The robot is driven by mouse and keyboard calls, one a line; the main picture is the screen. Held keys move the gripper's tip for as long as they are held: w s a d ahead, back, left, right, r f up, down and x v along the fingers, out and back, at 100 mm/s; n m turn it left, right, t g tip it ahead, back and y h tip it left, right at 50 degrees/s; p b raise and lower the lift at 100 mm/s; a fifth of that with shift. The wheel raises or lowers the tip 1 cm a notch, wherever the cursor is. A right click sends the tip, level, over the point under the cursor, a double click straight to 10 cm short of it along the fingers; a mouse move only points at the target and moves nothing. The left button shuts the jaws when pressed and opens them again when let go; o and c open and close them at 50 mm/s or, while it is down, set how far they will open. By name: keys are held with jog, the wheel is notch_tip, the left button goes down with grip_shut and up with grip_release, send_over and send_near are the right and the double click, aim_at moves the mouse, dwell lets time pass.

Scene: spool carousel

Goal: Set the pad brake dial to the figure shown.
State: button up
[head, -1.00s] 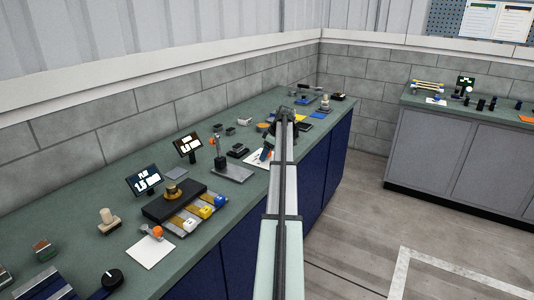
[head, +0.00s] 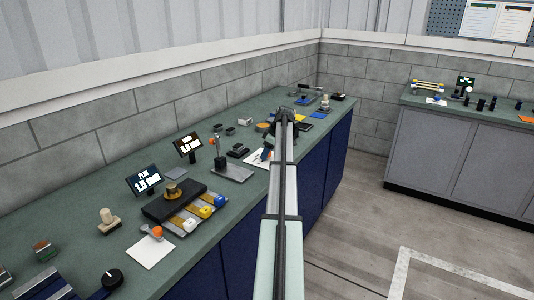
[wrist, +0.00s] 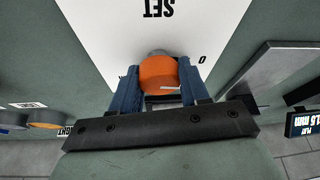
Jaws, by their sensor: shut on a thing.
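My gripper (wrist: 161,88) is shut on an orange dial knob (wrist: 158,72), with one blue finger on each side. A pale line shows on the knob and points to the right in the wrist view. The knob stands on a white sheet (wrist: 115,28) with "SET" printed upside down in this view and a "0" near the right finger. Other figures are hidden or out of view. In the head view my gripper (head: 266,153) is over the white sheet (head: 253,162) near the bench's front edge, and the knob cannot be made out.
Two dark displays (head: 143,181) (head: 187,145) stand on the green bench (head: 75,215); their small text is hard to read. A post on a grey plate (head: 232,174) stands left of my gripper.

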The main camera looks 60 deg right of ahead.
jog(key=shift+m, duration=0.3)
jog(key=m+h, duration=0.1)
jog(key=m, duration=0.2)
jog(key=shift+a, duration=0.1)
jog(key=shift+m+g+h, duration=0.3)
jog(key=shift+m+h, duration=0.6)
jog(key=shift+m, duration=1.1)
jog(key=o, duration=1)
jog(key=v, duration=1.3)
jog(key=shift+s+a+r, duration=0.1)
jog(key=shift+s+r, duration=0.05)
jog(key=shift+r, duration=0.25)
